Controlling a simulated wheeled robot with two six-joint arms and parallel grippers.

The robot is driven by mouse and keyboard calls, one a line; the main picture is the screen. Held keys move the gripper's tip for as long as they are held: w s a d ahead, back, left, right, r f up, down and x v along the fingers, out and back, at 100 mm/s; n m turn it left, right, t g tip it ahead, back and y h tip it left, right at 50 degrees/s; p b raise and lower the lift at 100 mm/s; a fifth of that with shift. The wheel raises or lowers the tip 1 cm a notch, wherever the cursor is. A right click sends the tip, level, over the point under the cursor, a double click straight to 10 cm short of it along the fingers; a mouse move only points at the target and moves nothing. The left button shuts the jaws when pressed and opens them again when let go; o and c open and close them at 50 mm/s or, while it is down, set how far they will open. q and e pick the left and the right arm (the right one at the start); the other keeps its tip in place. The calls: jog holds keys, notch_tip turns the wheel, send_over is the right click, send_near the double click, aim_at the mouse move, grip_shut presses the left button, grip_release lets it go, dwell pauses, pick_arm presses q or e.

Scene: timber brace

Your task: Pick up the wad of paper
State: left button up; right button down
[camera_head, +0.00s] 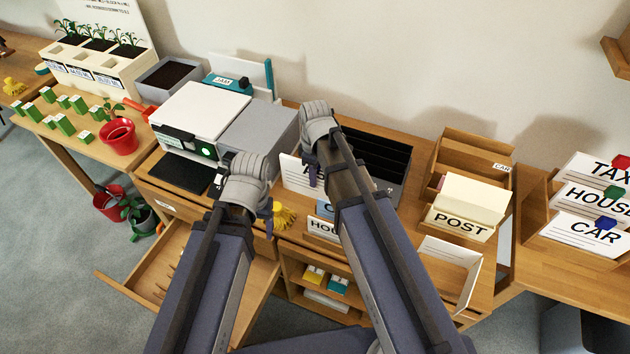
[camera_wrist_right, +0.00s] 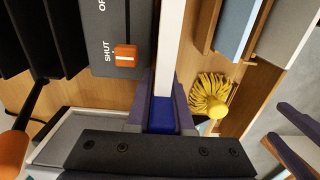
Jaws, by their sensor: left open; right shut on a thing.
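My right gripper (camera_wrist_right: 163,115) is shut on a blue block at the near end of a white, thin, edge-on piece, which I take to be the wad of paper (camera_wrist_right: 171,45). In the head view a white lettered sheet (camera_head: 292,172) shows beside my right gripper (camera_head: 313,172); my arm hides part of its lettering. My left gripper (camera_head: 268,214) is empty, in front of the grey and white machine; its open fingers also show at the right edge of the wrist view (camera_wrist_right: 298,140).
A yellow brush (camera_head: 284,216) lies near my left gripper. A black slotted rack (camera_head: 385,165) stands behind my right arm. The POST tray (camera_head: 462,224) and upright TAX, HOUSE and CAR sheets (camera_head: 590,228) are at right. An open drawer (camera_head: 150,290) juts out at left.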

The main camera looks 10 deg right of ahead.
jog(key=shift+r, duration=0.1)
dwell(0.7)
notch_tip(320, 180, up, 10)
jog(key=p, duration=1)
